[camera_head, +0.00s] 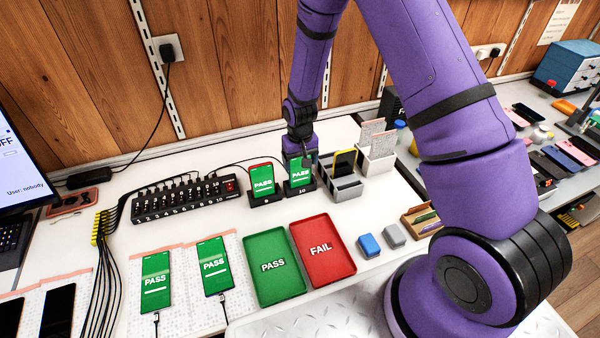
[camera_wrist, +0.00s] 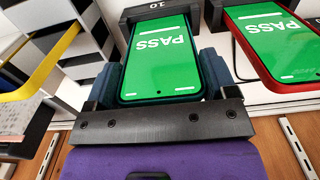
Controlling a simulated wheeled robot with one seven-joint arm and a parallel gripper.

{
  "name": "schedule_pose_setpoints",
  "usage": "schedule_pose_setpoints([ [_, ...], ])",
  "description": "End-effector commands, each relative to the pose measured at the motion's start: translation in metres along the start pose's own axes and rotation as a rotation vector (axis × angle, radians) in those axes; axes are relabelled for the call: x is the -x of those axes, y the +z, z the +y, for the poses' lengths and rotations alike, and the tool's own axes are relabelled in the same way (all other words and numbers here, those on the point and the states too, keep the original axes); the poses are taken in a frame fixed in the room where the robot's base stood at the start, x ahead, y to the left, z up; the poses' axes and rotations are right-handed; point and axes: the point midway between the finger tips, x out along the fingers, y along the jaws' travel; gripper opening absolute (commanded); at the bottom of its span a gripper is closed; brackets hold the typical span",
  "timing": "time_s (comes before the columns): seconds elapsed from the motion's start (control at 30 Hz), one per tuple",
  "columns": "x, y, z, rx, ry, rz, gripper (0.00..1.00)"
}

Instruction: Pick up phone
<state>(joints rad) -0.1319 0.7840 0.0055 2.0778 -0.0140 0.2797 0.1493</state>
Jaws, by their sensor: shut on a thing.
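A phone with a green PASS screen (camera_head: 299,171) stands in the black dock marked 10 (camera_head: 303,189). In the wrist view the same phone (camera_wrist: 163,58) lies between the two fingers of my gripper (camera_wrist: 163,75). The fingers are shut on its sides near its top end, and its other end is at the dock (camera_wrist: 160,8). My gripper (camera_head: 299,158) is partly hidden behind the phone in the head view. A second phone with a red edge and a PASS screen (camera_head: 262,180) stands in the dock to the left.
A green PASS tray (camera_head: 274,290) and a red FAIL tray (camera_head: 335,270) lie in front of the docks. Grey organisers (camera_head: 345,185) stand close on the right. A black numbered hub (camera_head: 184,200) is on the left. Two PASS phones (camera_head: 156,281) lie on mats at the front left.

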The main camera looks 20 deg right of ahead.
Motion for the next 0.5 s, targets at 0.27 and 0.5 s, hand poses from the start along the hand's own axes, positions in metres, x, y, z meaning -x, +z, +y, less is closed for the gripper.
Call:
schedule_pose_setpoints([
  [0.27,0.007,-0.001,0.000,0.000,0.000,0.002,0.34],
  [0.5,0.044,-0.001,0.000,0.000,-0.001,0.005,0.34],
])
